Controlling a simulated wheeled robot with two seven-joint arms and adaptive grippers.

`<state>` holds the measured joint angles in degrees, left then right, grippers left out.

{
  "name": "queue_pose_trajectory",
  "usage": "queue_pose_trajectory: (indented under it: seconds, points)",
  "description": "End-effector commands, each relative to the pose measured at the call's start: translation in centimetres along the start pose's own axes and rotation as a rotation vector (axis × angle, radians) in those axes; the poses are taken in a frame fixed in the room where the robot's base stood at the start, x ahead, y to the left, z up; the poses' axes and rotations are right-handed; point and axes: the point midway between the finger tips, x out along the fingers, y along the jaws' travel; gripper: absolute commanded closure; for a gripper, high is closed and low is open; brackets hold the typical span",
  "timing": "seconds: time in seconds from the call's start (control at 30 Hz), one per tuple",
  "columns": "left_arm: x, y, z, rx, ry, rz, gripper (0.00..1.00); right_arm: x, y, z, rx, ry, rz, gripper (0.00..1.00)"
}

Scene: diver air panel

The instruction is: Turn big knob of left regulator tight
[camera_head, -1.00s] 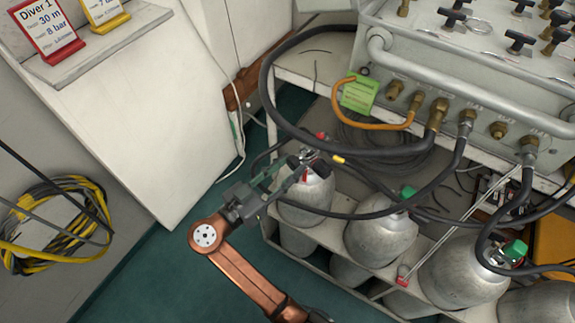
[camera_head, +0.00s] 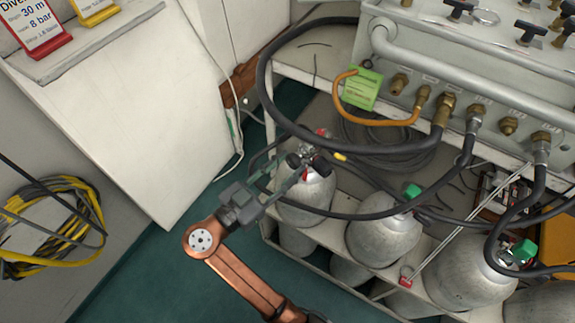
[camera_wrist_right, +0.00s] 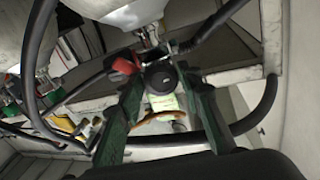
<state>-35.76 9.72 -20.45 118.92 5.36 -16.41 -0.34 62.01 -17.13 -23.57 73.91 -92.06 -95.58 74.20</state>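The left regulator (camera_head: 308,156) sits on top of the leftmost grey cylinder (camera_head: 308,192), with dark knobs and a small red part. Its big black round knob (camera_wrist_right: 158,80) shows in the right wrist view between the two green fingers of my right gripper (camera_wrist_right: 161,78). The fingers are spread to either side of the knob, and a small gap seems to show on each side. In the head view my right gripper (camera_head: 284,178) reaches the regulator from the lower left, and its fingertips partly cover it. My left gripper is not in view.
Black hoses (camera_head: 268,90) loop around the regulator from the air panel (camera_head: 470,80). More cylinders (camera_head: 383,240) stand to the right in the rack. A green tag (camera_head: 363,88) hangs behind. A white cabinet (camera_head: 150,120) stands at left, with open floor (camera_head: 165,260) before it.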

Motion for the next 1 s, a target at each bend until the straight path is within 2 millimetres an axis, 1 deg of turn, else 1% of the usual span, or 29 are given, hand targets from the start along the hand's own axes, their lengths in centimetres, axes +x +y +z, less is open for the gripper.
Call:
queue_pose_trajectory:
  seconds: [0.03,0.2,0.43,0.53,0.67,0.9,1.0]
  points:
    - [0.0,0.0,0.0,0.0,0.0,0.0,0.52,0.0,0.0,0.0,0.0,0.0,-0.001,0.62]
    - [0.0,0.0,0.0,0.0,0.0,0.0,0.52,0.1,0.0,0.0,0.0,-0.001,-0.001,0.52]
    - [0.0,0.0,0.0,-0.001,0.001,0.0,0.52,0.1,0.0,0.0,-0.001,-0.001,-0.001,0.52]
    - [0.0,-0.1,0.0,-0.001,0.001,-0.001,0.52,0.1,-0.1,-0.4,0.0,-0.001,-0.001,0.52]
    - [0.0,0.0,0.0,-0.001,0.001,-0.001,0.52,0.1,-0.3,-2.2,0.005,0.0,-0.003,0.52]
    - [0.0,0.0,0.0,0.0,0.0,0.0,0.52,0.1,-0.7,-6.8,0.004,0.0,-0.003,0.52]
    - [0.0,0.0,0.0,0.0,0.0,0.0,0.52,0.1,-0.8,-8.2,0.002,-0.001,-0.002,0.52]
